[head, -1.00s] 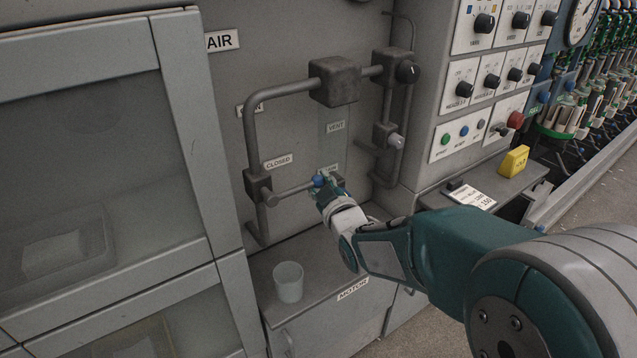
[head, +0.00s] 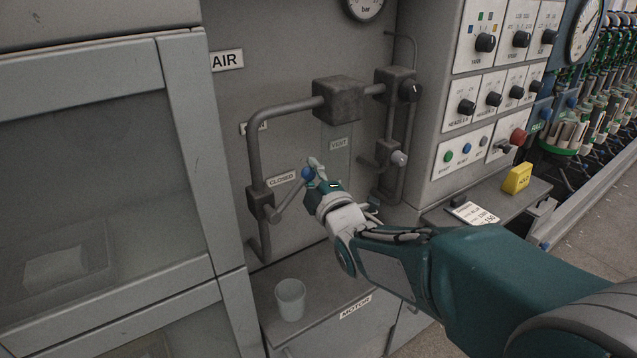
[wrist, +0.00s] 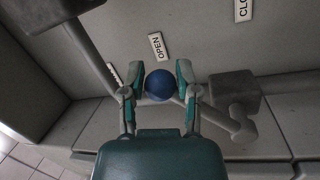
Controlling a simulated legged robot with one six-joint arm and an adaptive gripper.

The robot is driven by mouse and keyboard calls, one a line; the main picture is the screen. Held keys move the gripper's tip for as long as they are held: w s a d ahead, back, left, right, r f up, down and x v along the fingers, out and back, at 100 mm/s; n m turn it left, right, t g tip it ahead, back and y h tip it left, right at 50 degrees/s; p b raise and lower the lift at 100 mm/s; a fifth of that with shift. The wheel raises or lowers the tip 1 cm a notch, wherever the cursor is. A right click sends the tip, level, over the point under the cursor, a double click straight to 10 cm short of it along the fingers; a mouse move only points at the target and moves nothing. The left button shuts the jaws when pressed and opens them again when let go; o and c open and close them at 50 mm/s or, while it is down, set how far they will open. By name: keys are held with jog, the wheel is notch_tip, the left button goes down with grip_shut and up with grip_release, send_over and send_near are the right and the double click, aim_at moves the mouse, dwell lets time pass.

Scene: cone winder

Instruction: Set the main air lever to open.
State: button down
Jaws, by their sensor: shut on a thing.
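The main air lever is a thin grey rod (head: 289,195) with a blue ball knob (head: 307,173). It runs up and right from its pivot block (head: 261,203) on the left pipe. My gripper (head: 312,180) is shut on the blue knob. In the wrist view the knob (wrist: 160,84) sits between the two fingers of my gripper (wrist: 158,82).
A vent valve block (head: 385,152) with a grey knob and a "VENT" label (head: 339,143) are right of my gripper. A white cup (head: 290,299) stands on the ledge below. A control panel (head: 490,70) and yellow block (head: 517,178) are farther right.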

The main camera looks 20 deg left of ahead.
aim_at(294, 189)
jog(key=s+n, duration=0.1)
jog(key=s+a+r+n, duration=0.1)
jog(key=n, duration=0.1)
jog(key=s+a+r+n+y, duration=0.1)
jog(key=n, duration=0.1)
jog(key=shift+a+g, duration=0.25)
jog(key=shift+g, duration=0.15)
jog(key=n, duration=0.1)
jog(key=s+a+n, duration=0.1)
jog(key=n, duration=0.1)
jog(key=shift+s+a+r+y, duration=0.2)
jog(key=shift+r+y, duration=0.1)
jog(key=shift+y, duration=0.1)
jog(key=shift+s+a+r+n+g, duration=0.1)
jog(key=shift+s+a+n+g, duration=0.2)
jog(key=shift+n, duration=0.45)
jog(key=shift+s+a+r+n+g, duration=0.1)
jog(key=shift+s+a+n, duration=0.15)
jog(key=shift+s+n, duration=0.35)
jog(key=shift+w, duration=0.1)
jog(key=shift+c, duration=1.4)
grip_release()
jog(key=shift+w+f, duration=0.1)
jog(key=shift+a+y, duration=0.15)
jog(key=shift+y, duration=0.15)
jog(key=shift+r, duration=0.25)
